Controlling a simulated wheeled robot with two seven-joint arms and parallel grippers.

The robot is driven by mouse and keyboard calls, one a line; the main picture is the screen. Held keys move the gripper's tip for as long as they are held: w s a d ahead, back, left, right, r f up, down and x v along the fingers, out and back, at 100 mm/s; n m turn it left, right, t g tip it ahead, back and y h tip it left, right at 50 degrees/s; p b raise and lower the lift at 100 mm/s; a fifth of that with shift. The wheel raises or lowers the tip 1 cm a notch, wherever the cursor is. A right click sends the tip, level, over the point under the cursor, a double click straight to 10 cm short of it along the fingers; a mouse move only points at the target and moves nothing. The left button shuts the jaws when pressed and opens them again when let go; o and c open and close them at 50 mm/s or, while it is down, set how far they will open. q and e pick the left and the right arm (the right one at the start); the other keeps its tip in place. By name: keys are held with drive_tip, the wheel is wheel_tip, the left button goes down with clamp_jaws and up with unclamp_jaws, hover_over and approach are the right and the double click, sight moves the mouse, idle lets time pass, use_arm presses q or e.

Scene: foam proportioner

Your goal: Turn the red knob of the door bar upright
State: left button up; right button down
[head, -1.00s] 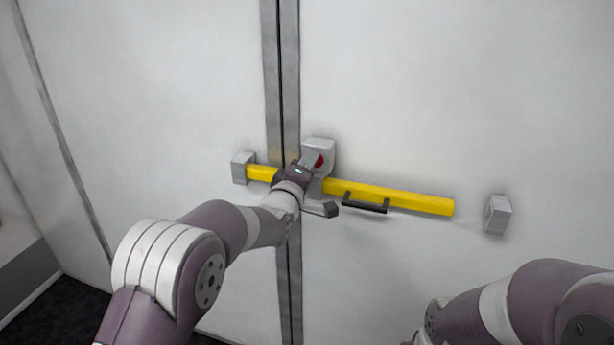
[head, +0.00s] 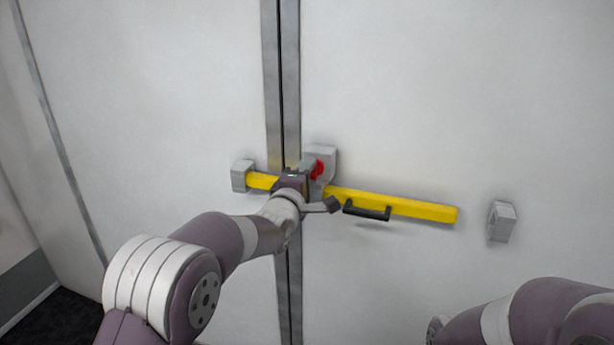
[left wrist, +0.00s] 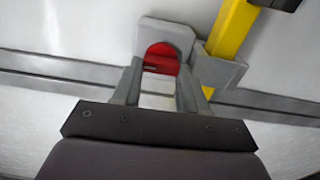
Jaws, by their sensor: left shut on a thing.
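The red knob (head: 317,170) sits on a grey housing (head: 325,157) at the middle of the doors. In the left wrist view the red knob (left wrist: 161,59) shows within the grey arched housing, between the fingers. My left gripper (head: 308,170) is at the knob and shut on it; in the left wrist view its two fingers (left wrist: 160,92) stand on either side of the red part. The yellow door bar (head: 400,205) runs across the doors behind my gripper and slopes down to the right. The knob's exact angle is partly hidden by my gripper.
A black handle (head: 367,211) is on the bar. A grey bracket (head: 240,176) holds the bar's left end; another grey bracket (head: 502,221) stands apart from the bar's right end. My right arm is at the lower right, its gripper out of view.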

use_arm(q)
drive_tip(key=o, duration=1.1)
drive_tip(key=shift+d, duration=0.1)
drive_tip(key=shift+c, duration=0.2)
drive_tip(key=b+v, duration=0.2)
drive_tip(key=v, duration=1)
drive_tip(key=shift+s, duration=0.35)
